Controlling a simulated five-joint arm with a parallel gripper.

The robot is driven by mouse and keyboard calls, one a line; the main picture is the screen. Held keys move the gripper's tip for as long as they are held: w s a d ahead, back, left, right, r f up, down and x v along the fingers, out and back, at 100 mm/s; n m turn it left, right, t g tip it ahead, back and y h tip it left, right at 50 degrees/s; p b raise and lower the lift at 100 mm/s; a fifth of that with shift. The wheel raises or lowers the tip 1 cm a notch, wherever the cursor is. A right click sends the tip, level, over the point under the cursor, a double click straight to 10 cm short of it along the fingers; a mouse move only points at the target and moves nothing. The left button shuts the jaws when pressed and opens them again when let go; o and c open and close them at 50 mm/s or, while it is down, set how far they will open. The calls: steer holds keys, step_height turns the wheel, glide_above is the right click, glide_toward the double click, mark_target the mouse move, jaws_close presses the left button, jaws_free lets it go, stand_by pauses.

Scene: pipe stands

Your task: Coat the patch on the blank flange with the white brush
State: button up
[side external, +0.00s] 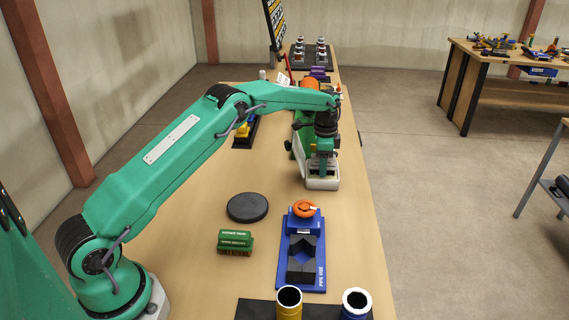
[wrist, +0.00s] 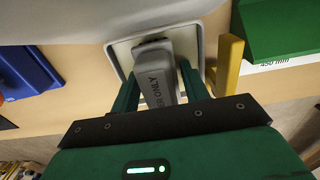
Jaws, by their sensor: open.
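My gripper (side external: 322,165) points down over a white tray (side external: 322,184) at the middle of the bench. In the wrist view, my gripper (wrist: 160,90) is open, with a finger on each side of a grey handle-like piece (wrist: 156,80) lettered "ONLY". That piece stands in the pale-rimmed tray (wrist: 200,40); whether the fingers touch it I cannot tell. It may be the white brush's handle, but no bristles show. A dark round disc (side external: 247,207) lies flat nearer the camera and may be the blank flange. No patch can be made out on it.
A green block brush (side external: 235,242) lies beside the disc. A blue fixture (side external: 290,278) with black V-blocks and an orange ring is to the right. Two pipe ends (side external: 289,297) stand in front. In the wrist view, a yellow post (wrist: 228,65) and green block (wrist: 280,30) are close by.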

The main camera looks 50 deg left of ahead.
steer(key=shift+r, duration=0.5)
stand_by(0.3)
steer(key=c, duration=0.7)
steer(key=shift+c, duration=0.5)
steer(key=shift+f, duration=0.1)
steer(key=shift+r, duration=3.6)
